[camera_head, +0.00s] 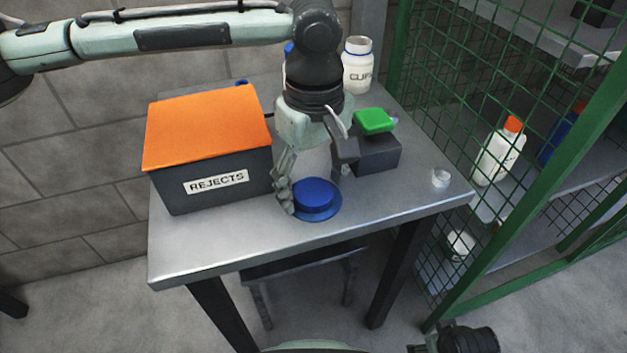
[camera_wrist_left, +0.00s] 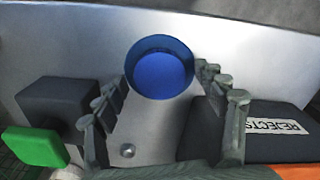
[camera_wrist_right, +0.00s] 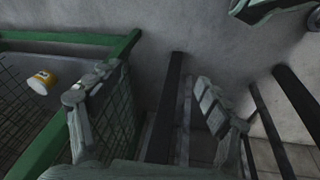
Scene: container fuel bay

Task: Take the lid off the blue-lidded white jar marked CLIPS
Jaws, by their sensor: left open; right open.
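The white jar (camera_head: 357,66) stands upright at the back of the table, its label partly readable as starting "CL". My right gripper (camera_wrist_right: 147,95) is open and empty, low beyond the table's right front.
The grey REJECTS box (camera_head: 218,190) with an orange top stands left. A dark block (camera_head: 377,153) carries a green piece (camera_head: 374,121). Green mesh fencing (camera_head: 470,130) encloses shelves with bottles on the right.

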